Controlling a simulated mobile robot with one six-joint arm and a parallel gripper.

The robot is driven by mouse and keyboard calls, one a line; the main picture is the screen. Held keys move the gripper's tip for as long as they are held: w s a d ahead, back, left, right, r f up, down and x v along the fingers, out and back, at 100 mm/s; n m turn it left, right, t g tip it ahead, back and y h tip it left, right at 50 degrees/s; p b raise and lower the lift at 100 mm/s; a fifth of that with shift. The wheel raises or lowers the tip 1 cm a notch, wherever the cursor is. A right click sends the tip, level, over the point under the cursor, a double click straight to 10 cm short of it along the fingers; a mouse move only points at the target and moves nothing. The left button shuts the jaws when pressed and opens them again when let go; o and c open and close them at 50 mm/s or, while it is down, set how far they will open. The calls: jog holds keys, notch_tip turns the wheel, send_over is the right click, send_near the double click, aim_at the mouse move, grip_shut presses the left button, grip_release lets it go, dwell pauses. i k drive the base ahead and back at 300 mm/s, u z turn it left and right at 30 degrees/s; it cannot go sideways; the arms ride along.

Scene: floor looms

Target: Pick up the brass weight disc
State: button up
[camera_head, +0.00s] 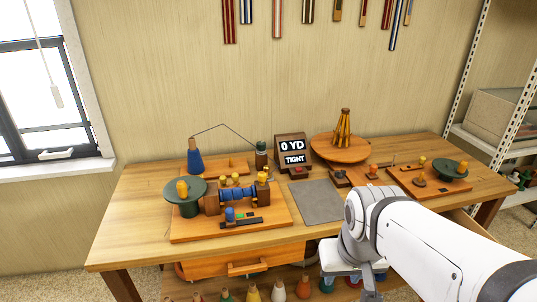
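I cannot pick out the brass weight disc with certainty. A small dull brownish disc (419,181) lies on the right wooden board (437,190) and may be it, but it is too small to tell. My gripper (368,284) hangs at the end of my white arm, at the bottom of the view, in front of the table's near edge. It is well apart from the boards. Its fingers are small and partly cut off by the frame, so whether they are open or shut does not show.
A wooden table (135,200) carries a left board with a blue spool (237,194) and a green disc (186,209). A "0 YD TIGHT" display (293,148), a grey mat (317,201) and a turntable with an amber cone (343,130) stand mid-table. Coloured spools (278,291) stand below. Shelves are right.

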aim_at(266, 169)
jog(key=u, duration=0.05)
jog(key=i, duration=1)
jog(key=z, duration=0.05)
